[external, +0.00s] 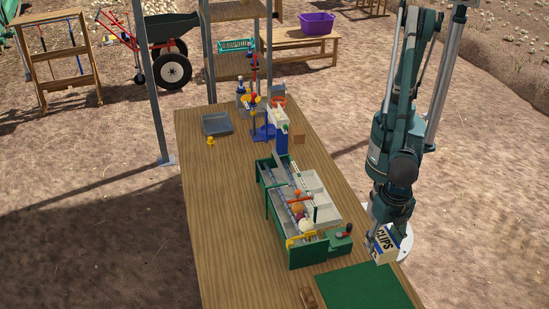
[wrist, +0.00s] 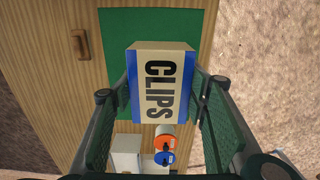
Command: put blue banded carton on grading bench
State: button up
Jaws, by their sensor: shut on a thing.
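The blue banded carton (external: 385,243) is a cream box marked CLIPS with blue bands. In the wrist view the carton (wrist: 160,82) fills the space between my fingers and covers part of a green mat. My gripper (external: 378,232) points down and is shut on it; the pads of my gripper (wrist: 162,92) lie on both sides of the carton. The grading bench (external: 225,235) is a long wooden table. The carton appears near its right edge, held up; its exact height above the bench is unclear.
A green mat (external: 360,288) lies on the bench's near end, with a small wooden handle-like block (external: 308,297) to its left. A green sorting machine (external: 292,252) with grey trays stands mid-bench. A grey tray (external: 217,125) sits at the far left. The bench's left strip is clear.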

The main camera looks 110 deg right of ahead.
jog(key=shift+s+a, duration=0.55)
jog(key=shift+s, duration=0.3)
notch_tip(320, 180, down, 11)
jog(key=shift+w, duration=0.2)
jog(key=shift+d+f, duration=0.1)
jog(key=shift+f, duration=0.05)
jog(key=shift+f, duration=3)
jog(key=shift+b, duration=0.3)
jog(key=shift+f, duration=1.85)
jog(key=shift+f+b, duration=0.2)
jog(key=shift+b, duration=0.1)
